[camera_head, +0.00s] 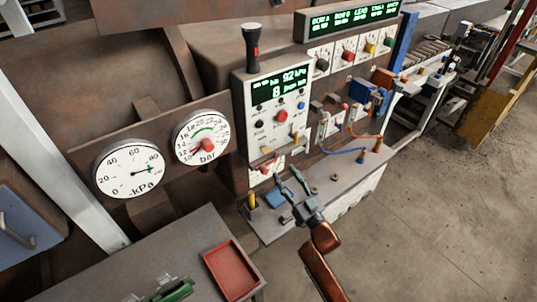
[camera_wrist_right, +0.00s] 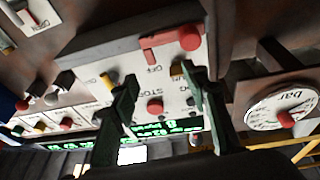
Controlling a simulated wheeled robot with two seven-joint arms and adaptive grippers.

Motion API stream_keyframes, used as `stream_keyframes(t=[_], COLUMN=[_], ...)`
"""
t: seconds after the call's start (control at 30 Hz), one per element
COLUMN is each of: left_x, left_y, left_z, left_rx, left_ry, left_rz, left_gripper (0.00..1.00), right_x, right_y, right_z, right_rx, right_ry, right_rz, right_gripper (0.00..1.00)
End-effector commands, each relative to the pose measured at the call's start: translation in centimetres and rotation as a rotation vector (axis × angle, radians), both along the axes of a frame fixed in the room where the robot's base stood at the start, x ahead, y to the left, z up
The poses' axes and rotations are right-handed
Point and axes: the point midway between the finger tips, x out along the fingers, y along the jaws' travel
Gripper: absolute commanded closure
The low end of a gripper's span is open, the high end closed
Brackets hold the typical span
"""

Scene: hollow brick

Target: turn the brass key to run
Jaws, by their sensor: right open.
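The brass key (camera_head: 267,150) is a small yellowish piece low on the front of the pale control panel (camera_head: 248,112). In the right wrist view the key (camera_wrist_right: 178,70) shows close beside the tip of the right-hand finger, partly covered by it. I cannot tell whether they touch or which way the key points. My right gripper (camera_head: 287,178) is open in front of and below the panel, and nothing shows between its fingers. The fingers (camera_wrist_right: 160,84) stand apart in the wrist view, with the red button (camera_wrist_right: 155,106) seen between them. My left gripper is not in view.
A red lever (camera_wrist_right: 168,46) is on the panel near the key. Two round gauges, kPa (camera_head: 129,168) and bar (camera_head: 200,138), are left of the panel. A red tray (camera_head: 231,271) is on the grey cabinet at the front. Blue and orange cables (camera_head: 343,151) hang at the right.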

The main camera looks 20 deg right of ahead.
Motion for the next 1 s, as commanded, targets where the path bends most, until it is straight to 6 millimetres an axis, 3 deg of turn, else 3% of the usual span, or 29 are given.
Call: stream_keyframes(t=[0.1, 0.27, 0.5, 0.73, 1.0], left_x=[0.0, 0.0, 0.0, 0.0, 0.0], left_y=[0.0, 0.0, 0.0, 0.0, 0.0], left_z=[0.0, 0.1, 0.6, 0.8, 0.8], left_rx=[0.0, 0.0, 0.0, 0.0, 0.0], left_ry=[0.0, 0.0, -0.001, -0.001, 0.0], left_rz=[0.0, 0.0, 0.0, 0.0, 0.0], left_gripper=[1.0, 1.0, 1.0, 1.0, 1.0], right_x=[0.3, 1.0, 4.2, 6.6, 7.1], right_y=[1.4, 2.3, 3.5, 4.2, 4.4], right_z=[2.0, 3.1, 4.7, 5.6, 5.7], right_rx=[0.011, 0.016, 0.018, 0.017, 0.017], right_ry=[-0.08, -0.113, -0.115, -0.112, -0.111], right_rz=[0.058, 0.083, 0.083, 0.08, 0.08], right_gripper=[0.58, 0.58, 0.58, 0.58, 0.58])
